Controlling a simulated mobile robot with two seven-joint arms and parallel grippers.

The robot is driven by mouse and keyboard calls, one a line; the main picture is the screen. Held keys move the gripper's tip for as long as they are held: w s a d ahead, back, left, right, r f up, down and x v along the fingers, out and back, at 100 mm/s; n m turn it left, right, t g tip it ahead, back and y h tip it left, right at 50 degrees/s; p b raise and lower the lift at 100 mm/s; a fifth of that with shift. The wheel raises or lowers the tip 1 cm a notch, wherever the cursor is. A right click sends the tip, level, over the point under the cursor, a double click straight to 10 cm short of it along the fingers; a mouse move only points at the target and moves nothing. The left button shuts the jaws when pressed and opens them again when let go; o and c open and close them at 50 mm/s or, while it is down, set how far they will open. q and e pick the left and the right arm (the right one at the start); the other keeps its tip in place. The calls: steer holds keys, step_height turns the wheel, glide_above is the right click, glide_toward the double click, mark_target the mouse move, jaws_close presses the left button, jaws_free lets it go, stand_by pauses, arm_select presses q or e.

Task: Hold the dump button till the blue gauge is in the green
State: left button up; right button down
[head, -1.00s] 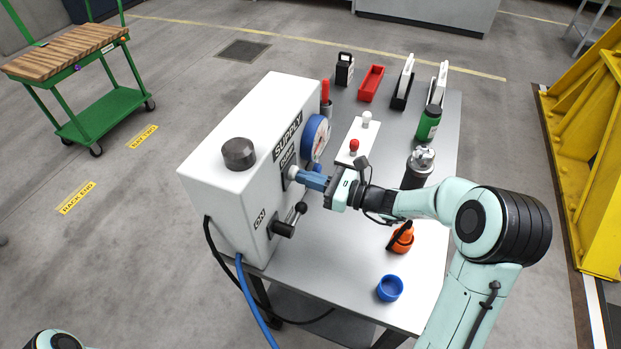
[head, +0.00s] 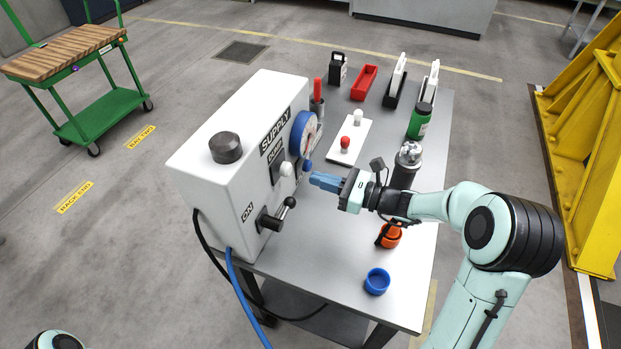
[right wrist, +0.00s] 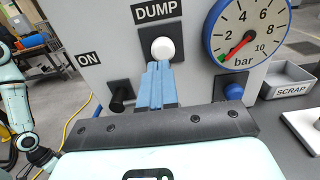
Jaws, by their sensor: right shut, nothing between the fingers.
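The white dump button (head: 287,169) stands out from the front of the white supply box (head: 232,130); it also shows under the DUMP label in the right wrist view (right wrist: 162,49). The blue-rimmed gauge (right wrist: 247,35) is beside it. Its needle points to the lower left, at the low end of the bar scale, where a small green mark shows. My right gripper (head: 314,180) is shut and empty, its blue fingertips pointing at the button with a gap between. My left gripper is out of view; only part of my left arm shows.
A lever (head: 275,216) by the ON label and a blue knob (right wrist: 234,91) sit on the same face. On the table stand an orange item (head: 389,236), a blue cup (head: 377,281), a dark canister (head: 406,165) and a plate with red and white knobs (head: 349,141).

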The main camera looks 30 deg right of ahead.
steer(key=b+v, duration=0.1)
steer(key=v, duration=0.6)
steer(key=shift+d+f, duration=0.15)
steer(key=shift+s, duration=0.1)
